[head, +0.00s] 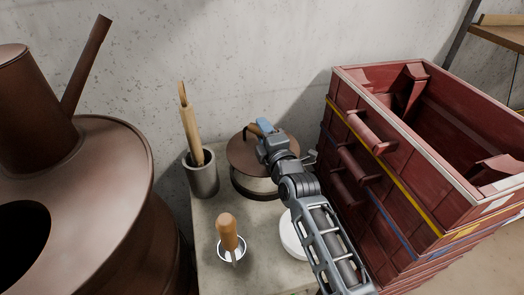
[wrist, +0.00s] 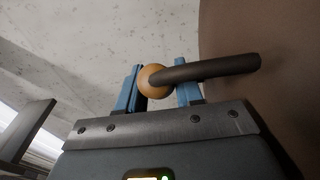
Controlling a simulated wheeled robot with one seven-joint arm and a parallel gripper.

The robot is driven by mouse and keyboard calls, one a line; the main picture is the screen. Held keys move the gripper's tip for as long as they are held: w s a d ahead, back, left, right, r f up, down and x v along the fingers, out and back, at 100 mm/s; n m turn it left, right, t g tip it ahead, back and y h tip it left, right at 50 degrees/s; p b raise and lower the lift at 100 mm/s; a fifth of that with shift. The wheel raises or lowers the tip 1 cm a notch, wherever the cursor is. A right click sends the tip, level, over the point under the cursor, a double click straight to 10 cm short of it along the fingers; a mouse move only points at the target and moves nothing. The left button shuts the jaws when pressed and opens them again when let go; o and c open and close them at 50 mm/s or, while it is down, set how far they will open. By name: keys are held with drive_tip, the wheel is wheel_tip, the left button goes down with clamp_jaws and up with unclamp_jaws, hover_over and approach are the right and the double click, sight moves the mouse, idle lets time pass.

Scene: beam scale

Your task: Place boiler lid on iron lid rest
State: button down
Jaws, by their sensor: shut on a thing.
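The boiler lid (head: 241,154) is a round brown disc at the back of the narrow grey bench. Its dark handle bar (wrist: 215,68) has a wooden grip (wrist: 154,81). My gripper (head: 262,128) is shut on this handle grip, with one blue finger on each side in the wrist view (wrist: 162,85). The lid's brown face (wrist: 270,60) fills the right of the wrist view. Directly under the lid is a round vessel with a pale metal band (head: 252,184); I cannot tell whether the lid touches it. I cannot make out the iron lid rest for certain.
A large brown boiler (head: 85,165) with a dark opening stands at left. On the bench are a grey canister (head: 202,179) holding wooden sticks, a wooden-handled tool (head: 228,232) in a small cup, and a white round thing (head: 292,238) partly behind my arm. A red crate (head: 372,190) stands close at right.

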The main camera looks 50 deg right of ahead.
drive_tip(key=shift+f+b, duration=0.7)
drive_tip(key=shift+f, duration=2.25)
drive_tip(key=shift+f, duration=0.15)
drive_tip(key=shift+f, duration=0.35)
drive_tip(key=shift+f+b, duration=0.15)
drive_tip(key=shift+b, duration=0.2)
drive_tip(key=c, duration=0.7)
unclamp_jaws()
drive_tip(key=shift+f, duration=0.15)
drive_tip(key=shift+c, duration=0.2)
drive_tip(key=shift+r, duration=0.25)
drive_tip(key=b+v, duration=0.2)
drive_tip(key=v, duration=1)
drive_tip(key=shift+r+b, duration=0.3)
drive_tip(key=shift+r, duration=0.2)
